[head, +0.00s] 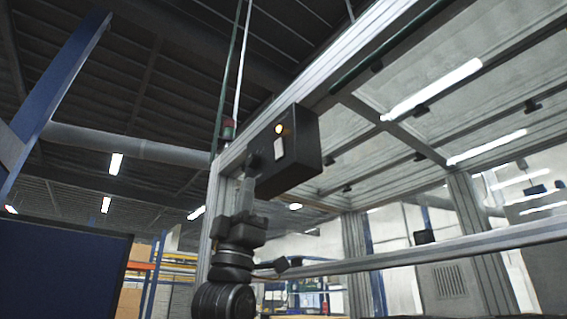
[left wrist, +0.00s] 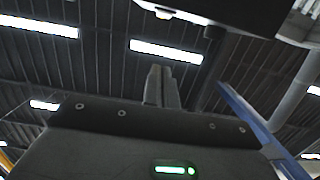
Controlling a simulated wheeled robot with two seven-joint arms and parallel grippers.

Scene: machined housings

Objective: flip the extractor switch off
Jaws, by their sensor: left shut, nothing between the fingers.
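A black switch box (head: 300,155) is fixed to the metal frame in the head view. Its face carries a pale rocker switch (head: 279,148) below a lit amber lamp (head: 280,129). My left gripper (head: 250,168) points up just left of the box, its tips at about the height of the switch's lower part. I cannot tell whether it touches the box. In the left wrist view its fingers (left wrist: 160,85) are together and empty. The box's dark underside (left wrist: 240,12) and a lit lamp show at the top there; the switch is not clear. My right gripper is not in view.
An aluminium post (head: 205,240) stands behind my left arm, with a beam (head: 350,50) rising to the upper right. A horizontal rail (head: 450,246) crosses at lower right. Open space lies left of the post.

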